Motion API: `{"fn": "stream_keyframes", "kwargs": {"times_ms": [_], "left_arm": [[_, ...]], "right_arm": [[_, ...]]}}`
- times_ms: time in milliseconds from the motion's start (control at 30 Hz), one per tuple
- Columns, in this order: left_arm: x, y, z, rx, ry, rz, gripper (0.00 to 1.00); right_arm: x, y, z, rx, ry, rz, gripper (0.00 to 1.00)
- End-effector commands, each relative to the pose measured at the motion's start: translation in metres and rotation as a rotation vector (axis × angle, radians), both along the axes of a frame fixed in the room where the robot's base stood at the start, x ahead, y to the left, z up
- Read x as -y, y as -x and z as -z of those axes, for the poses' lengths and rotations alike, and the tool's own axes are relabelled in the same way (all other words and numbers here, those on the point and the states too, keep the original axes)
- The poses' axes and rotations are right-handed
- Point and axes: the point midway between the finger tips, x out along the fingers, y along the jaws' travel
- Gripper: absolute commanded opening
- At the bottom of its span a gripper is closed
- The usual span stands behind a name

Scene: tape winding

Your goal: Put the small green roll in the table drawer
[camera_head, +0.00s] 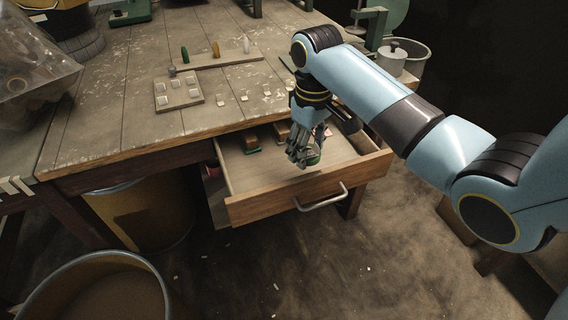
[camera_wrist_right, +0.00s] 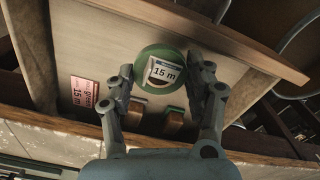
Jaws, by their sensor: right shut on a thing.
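The small green roll (camera_head: 314,159) shows beside my right fingertips in the head view. In the right wrist view the green roll (camera_wrist_right: 142,58) has a white "15 m" label facing the camera. My right gripper (camera_head: 302,158) points down, shut on the roll, with one finger on each side of it (camera_wrist_right: 166,74). The table drawer (camera_head: 270,205) is pulled open, and the gripper with the roll is over its inside. I cannot tell whether the roll touches the drawer floor. My left gripper is not in view.
On the table (camera_head: 115,105) are a board with small pieces (camera_head: 178,102) and a rack with pegs (camera_head: 217,61). Bins (camera_head: 145,210) stand below at the left.

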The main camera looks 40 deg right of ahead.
Motion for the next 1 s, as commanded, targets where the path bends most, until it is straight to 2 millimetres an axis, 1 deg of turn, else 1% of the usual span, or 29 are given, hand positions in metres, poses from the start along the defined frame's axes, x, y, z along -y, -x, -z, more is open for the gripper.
{"fn": "stream_keyframes", "kwargs": {"times_ms": [33, 100, 200, 300, 367, 467, 600, 700, 1000], "left_arm": [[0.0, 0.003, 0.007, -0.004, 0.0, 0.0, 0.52], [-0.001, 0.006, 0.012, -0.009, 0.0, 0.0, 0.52], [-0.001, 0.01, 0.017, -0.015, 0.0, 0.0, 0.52], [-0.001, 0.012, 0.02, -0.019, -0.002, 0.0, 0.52], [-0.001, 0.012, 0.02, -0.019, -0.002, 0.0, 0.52], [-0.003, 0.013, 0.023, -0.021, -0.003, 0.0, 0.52], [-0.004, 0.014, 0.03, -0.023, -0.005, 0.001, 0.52], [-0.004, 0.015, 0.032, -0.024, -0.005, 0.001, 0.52], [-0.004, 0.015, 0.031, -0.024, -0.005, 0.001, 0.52]], "right_arm": [[-0.008, -0.012, 0.01, -0.001, -0.005, 0.0, 0.26], [-0.015, -0.025, 0.02, -0.002, -0.004, 0.001, 0.26], [-0.023, -0.039, 0.03, -0.001, -0.002, 0.0, 0.26], [-0.027, -0.047, 0.034, -0.001, 0.0, 0.0, 0.26], [-0.028, -0.049, 0.036, -0.001, 0.0, 0.0, 0.26], [-0.029, -0.049, 0.044, -0.003, 0.0, 0.0, 0.26], [-0.029, -0.048, 0.067, -0.005, 0.001, 0.0, 0.26], [-0.029, -0.049, 0.076, -0.003, 0.0, 0.0, 0.26], [-0.028, -0.049, 0.076, -0.001, 0.001, 0.0, 0.26]]}}
